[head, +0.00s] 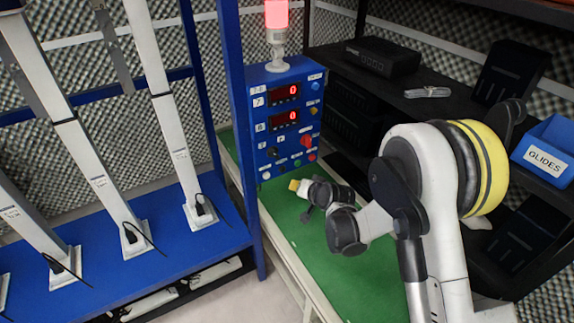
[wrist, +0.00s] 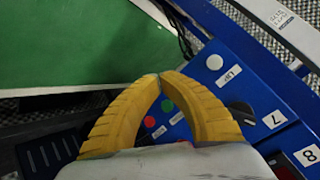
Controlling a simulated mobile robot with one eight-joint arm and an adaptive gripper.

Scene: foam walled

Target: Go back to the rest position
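My gripper (head: 294,185) is in the head view, low over the green bench top (head: 340,262), in front of the blue control box (head: 287,135). In the wrist view its two yellow fingers (wrist: 161,77) meet at their tips, with nothing seen between them. The control box has two red displays, several buttons and a red knob (head: 305,140). A lit red lamp (head: 276,15) stands on top. In the wrist view the box's panel (wrist: 235,85) lies behind and to the right of the fingers. I cannot tell the exact gap to the panel.
A blue rack (head: 170,235) with tall white slanted posts stands at the left. A dark shelf at the right holds a black device (head: 369,57), a small grey item (head: 427,92) and a blue bin labelled GLIDES (head: 545,150). The green bench top looks mostly clear.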

